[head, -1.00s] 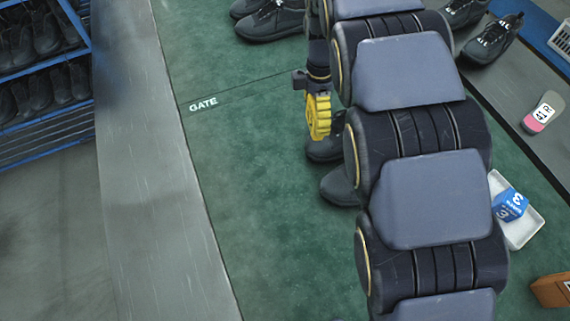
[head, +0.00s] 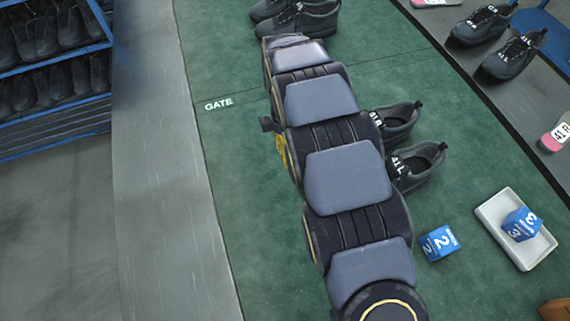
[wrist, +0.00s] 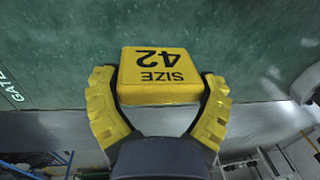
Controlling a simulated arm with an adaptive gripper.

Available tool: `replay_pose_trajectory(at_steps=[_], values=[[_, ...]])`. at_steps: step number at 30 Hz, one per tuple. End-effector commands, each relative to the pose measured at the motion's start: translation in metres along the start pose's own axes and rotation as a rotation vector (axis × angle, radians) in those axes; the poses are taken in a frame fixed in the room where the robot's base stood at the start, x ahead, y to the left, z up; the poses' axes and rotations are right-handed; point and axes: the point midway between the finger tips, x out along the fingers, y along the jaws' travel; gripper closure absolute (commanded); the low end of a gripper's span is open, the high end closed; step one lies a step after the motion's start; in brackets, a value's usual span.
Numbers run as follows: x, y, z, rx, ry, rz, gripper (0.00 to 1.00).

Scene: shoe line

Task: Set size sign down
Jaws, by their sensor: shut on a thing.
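The size sign (wrist: 155,75), a yellow block with black "SIZE 42" lettering, shows upside down in the wrist view. My gripper (wrist: 160,88) has its yellow ribbed fingers on both sides of the sign and is shut on it. The green mat (wrist: 60,65) lies beyond the sign; I cannot tell whether the sign touches it. In the head view, my arm hides the sign and most of my gripper. Only a bit of yellow shows at the arm's left edge, right of and below the "GATE" label (head: 218,104).
Dark shoes (head: 418,165) stand right of my arm. A blue cube marked 2 (head: 439,243) lies near a white tray (head: 490,220) holding a blue cube marked 3 (head: 521,224). More shoes stand at the back. The mat's left part is clear, beside a grey strip (head: 160,180).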

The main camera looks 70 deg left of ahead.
Motion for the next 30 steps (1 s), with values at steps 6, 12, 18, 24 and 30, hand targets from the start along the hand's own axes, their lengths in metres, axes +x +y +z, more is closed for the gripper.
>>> replay_pose_trajectory(at_steps=[6,12,18,24,30], values=[[0.031,0.004,-0.001,0.001,0.002,-0.002,0.56],[0.056,0.006,-0.001,0.0,0.001,-0.004,0.56],[0.069,0.009,0.0,0.001,0.0,0.001,0.56],[0.07,0.009,0.0,0.001,0.0,0.0,0.56],[0.07,0.009,0.0,0.001,0.0,0.0,0.0]])
